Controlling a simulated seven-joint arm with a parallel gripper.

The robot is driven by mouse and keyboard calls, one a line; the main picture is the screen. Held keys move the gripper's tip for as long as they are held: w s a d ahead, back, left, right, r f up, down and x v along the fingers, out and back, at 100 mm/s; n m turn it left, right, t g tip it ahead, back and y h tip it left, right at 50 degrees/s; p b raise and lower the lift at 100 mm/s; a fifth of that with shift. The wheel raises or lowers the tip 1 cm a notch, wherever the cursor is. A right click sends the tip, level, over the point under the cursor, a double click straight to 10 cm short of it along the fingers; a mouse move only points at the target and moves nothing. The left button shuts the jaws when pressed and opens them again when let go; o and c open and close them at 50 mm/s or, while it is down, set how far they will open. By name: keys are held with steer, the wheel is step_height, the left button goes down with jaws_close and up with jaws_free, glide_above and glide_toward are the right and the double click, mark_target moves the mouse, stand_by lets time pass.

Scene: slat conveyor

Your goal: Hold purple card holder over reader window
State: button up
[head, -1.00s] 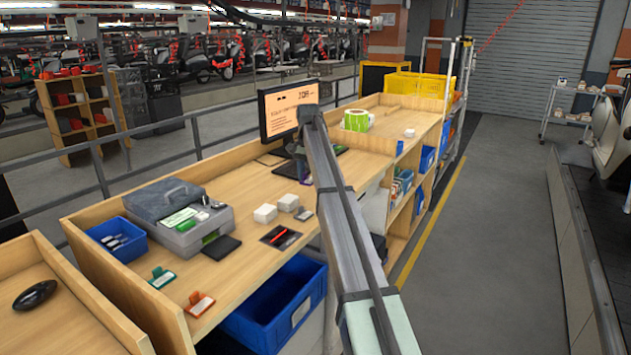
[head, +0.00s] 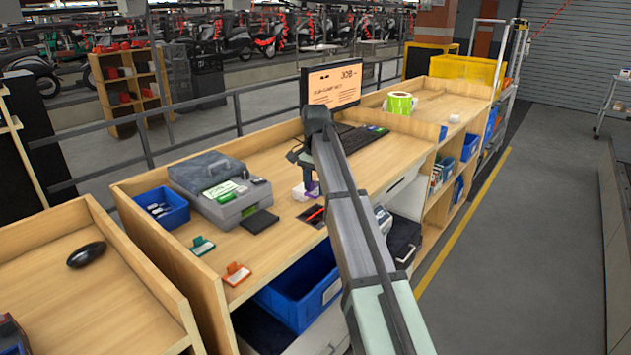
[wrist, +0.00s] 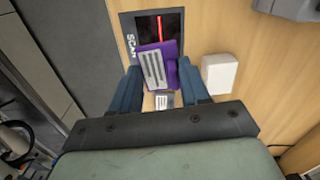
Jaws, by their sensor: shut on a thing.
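My gripper (wrist: 158,80) is shut on the purple card holder (wrist: 187,73), which has a white lined card on its face and lies tilted between the fingers. In the wrist view the holder overlaps the lower edge of the dark reader window (wrist: 158,22), which has a red line and a SCAN label. Most of the window shows beyond the holder. The gap in height between them is hard to tell. In the head view the holder (head: 313,187) is a small purple patch beneath my wrist, just beyond the reader (head: 313,215), partly hidden by my arm.
A white block (wrist: 220,73) sits right of the holder in the wrist view. The bench also holds a monitor (head: 331,84), a grey case (head: 222,195), a black pad (head: 259,221), a blue bin (head: 162,207), and green (head: 202,246) and orange (head: 236,273) holders.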

steer(key=shift+f, duration=3.1)
steer(key=shift+r, duration=3.05)
